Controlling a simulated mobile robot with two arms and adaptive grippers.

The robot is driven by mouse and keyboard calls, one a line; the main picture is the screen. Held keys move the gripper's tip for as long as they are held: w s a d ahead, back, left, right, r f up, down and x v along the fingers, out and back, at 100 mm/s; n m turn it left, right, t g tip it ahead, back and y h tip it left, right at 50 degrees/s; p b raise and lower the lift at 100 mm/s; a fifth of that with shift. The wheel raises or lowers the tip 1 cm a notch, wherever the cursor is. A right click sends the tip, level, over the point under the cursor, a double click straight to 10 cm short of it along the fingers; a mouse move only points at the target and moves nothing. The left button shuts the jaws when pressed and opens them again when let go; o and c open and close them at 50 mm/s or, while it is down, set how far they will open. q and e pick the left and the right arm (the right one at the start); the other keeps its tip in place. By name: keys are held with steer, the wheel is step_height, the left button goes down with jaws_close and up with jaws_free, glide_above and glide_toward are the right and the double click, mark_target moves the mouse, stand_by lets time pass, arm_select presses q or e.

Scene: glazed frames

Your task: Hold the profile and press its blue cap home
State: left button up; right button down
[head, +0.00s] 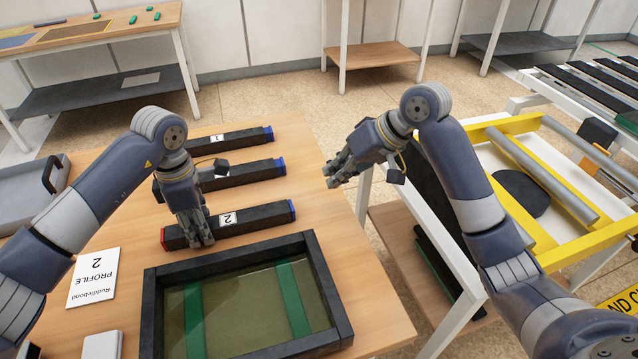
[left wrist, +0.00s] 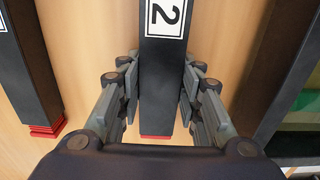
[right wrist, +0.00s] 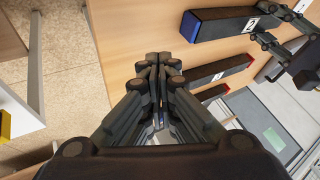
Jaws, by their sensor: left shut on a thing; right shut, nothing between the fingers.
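The dark profile marked 2 (head: 262,216) lies on the wooden table, with a red cap (head: 164,238) at its left end and a blue cap (head: 292,210) at its right end. My left gripper (head: 203,238) is shut on this profile near the red end; the left wrist view shows its fingers (left wrist: 161,100) on both sides of the bar. The blue cap also shows in the right wrist view (right wrist: 189,27); I cannot tell whether it is fully seated.
Two more dark profiles with blue caps, one middle (head: 235,174) and one far marked 1 (head: 240,138), lie behind. A black-rimmed tray (head: 150,310) with green strips stands in front. A card reading PROFILE 2 (head: 94,278) lies left. A yellow-framed stand (head: 500,128) is at right.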

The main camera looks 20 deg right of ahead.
steer(key=shift+v, duration=1.2)
arm_select(q)
steer(key=o, duration=1.1)
steer(key=shift+a, duration=0.1)
